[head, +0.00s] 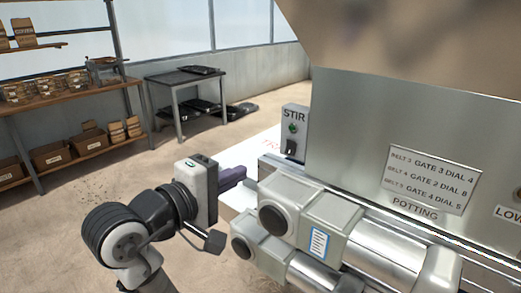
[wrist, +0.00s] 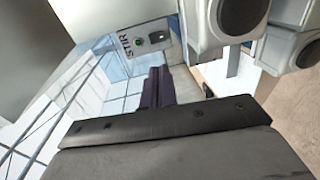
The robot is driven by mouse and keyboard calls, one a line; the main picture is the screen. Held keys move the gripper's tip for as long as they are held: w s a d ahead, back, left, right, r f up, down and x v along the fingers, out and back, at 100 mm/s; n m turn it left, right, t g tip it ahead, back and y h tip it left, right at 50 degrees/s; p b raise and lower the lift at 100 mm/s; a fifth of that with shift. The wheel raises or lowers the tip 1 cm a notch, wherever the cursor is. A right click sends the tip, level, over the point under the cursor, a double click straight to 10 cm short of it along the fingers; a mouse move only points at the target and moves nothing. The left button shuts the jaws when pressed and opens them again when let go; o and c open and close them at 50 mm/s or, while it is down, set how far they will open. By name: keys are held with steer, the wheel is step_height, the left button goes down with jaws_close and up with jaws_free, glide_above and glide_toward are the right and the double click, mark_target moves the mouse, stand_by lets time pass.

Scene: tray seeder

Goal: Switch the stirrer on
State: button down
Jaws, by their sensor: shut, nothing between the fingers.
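A grey control box marked STIR (head: 294,116) stands on the left side of the machine, with a round green button or lamp (head: 292,128) and a black switch (head: 291,147) below it. In the wrist view the same box (wrist: 146,55) lies beyond my fingers, with the green part (wrist: 139,42) and the dark switch (wrist: 158,33) in sight. I cannot tell which way the switch is set. My gripper (head: 243,172) is shut and empty, its dark fingers pointing right, left of and lower than the box in the head view. The fingers (wrist: 158,87) are apart from the switch.
The machine's large hopper (head: 390,120) and its motor housings and rollers (head: 310,215) fill the right side, close to my gripper. A plate with gate and dial settings (head: 432,178) is on the hopper. A shelf (head: 70,100) and a dark table (head: 185,75) stand behind.

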mark_target(289, 153)
steer(key=shift+d+f, duration=0.1)
steer(key=shift+f, duration=0.1)
steer(key=p+x, duration=0.1)
steer(key=x, duration=1.2)
steer(key=shift+s+f+p, duration=0.1)
steer(key=shift+p, duration=0.3)
steer(key=shift+w+d+f, duration=0.1)
steer(key=shift+w+d, duration=0.25)
steer(key=shift+w, duration=0.1)
